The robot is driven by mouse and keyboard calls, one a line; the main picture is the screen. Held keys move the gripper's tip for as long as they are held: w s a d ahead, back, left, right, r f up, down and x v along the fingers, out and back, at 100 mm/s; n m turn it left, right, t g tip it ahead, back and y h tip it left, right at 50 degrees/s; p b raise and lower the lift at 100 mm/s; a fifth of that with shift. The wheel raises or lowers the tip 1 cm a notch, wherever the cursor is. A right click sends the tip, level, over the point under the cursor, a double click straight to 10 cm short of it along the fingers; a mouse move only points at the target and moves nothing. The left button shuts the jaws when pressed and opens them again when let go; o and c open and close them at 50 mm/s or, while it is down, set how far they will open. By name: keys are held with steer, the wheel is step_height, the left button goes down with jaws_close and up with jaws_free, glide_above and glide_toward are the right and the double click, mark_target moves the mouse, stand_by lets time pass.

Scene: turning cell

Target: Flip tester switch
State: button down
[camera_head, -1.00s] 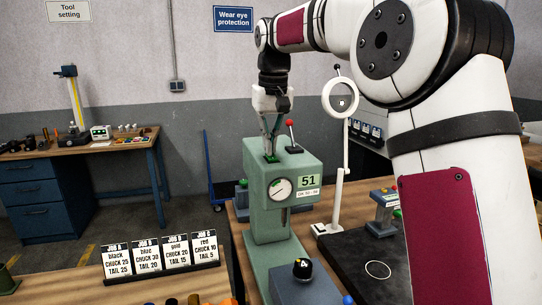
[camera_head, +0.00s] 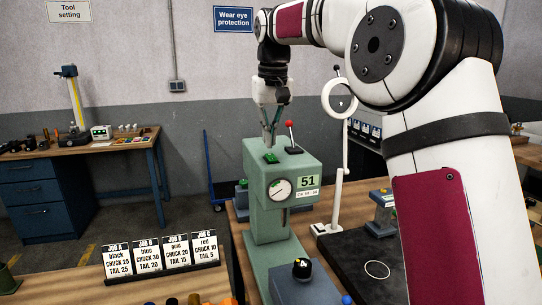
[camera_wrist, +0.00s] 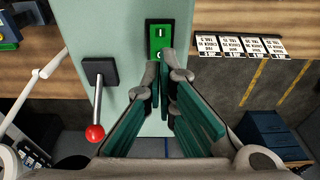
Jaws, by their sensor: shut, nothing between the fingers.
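The green tester (camera_head: 268,222) stands on the bench, with a round dial and a display reading 51 on its front. On its top is a small green switch (camera_head: 271,157). In the wrist view the switch (camera_wrist: 160,38) shows a white bar mark and a round mark nearer the fingers; which side is pressed I cannot tell. My gripper (camera_head: 270,146) points down just above the switch, apart from it. Its fingers (camera_wrist: 164,80) are shut and empty, partly covering the switch's near end. A red-knobbed lever (camera_head: 291,135) stands beside the switch; it also shows in the wrist view (camera_wrist: 97,110).
A ring magnifier on a post (camera_head: 339,185) stands right of the tester. Job cards (camera_head: 162,256) stand at the bench's front left. A black knob block (camera_head: 302,272) sits before the tester. A blue side table (camera_head: 90,153) is at the back left.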

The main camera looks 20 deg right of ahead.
mark_target(270, 155)
steer(key=shift+r, duration=2.15)
steer(key=shift+s+r, duration=0.1)
steer(key=shift+s, duration=0.05)
steer(key=s+f+t, duration=0.1)
steer(key=s+f, duration=0.1)
steer(key=s, duration=1.1)
steer(key=s+f+t, duration=0.2)
steer(key=s, duration=1)
steer(key=s+f, duration=0.9)
steer(key=s, duration=0.1)
steer(key=shift+t, duration=0.4)
steer(key=shift+w, duration=0.1)
